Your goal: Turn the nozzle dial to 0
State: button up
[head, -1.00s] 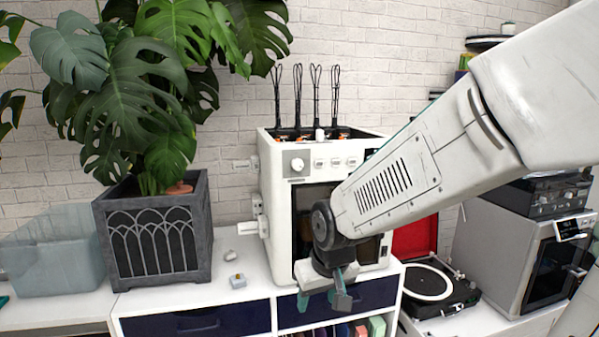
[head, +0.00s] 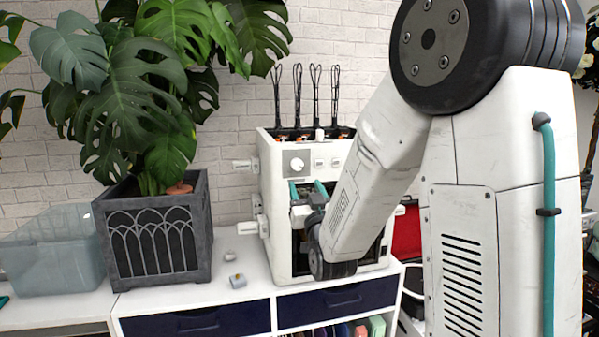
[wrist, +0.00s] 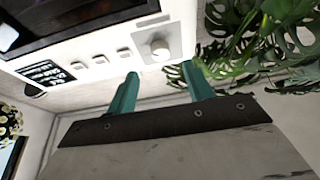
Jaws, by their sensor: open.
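The nozzle dial (head: 297,164) is a round white knob on a grey plate at the upper left of the white machine's front (head: 276,215). It also shows in the wrist view (wrist: 159,47), above the gap between my fingers. My gripper (head: 307,187) is open and empty, with its two teal fingers pointing up just below the dial. In the wrist view my gripper (wrist: 162,82) has its fingertips apart from the dial, not touching it. The dial's markings are too small to read.
Several small switches (wrist: 101,60) sit in a row beside the dial. A large plant in a dark grey planter (head: 155,235) stands left of the machine. Small loose parts (head: 237,281) lie on the white cabinet top (head: 190,297). A clear bin (head: 50,255) is at far left.

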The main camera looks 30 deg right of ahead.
aim_at(298, 167)
jog(key=x, duration=0.7)
jog(key=shift+w+d+r, duration=0.1)
jog(key=shift+w+r, duration=0.05)
jog(key=shift+w, duration=0.15)
jog(key=c, duration=1)
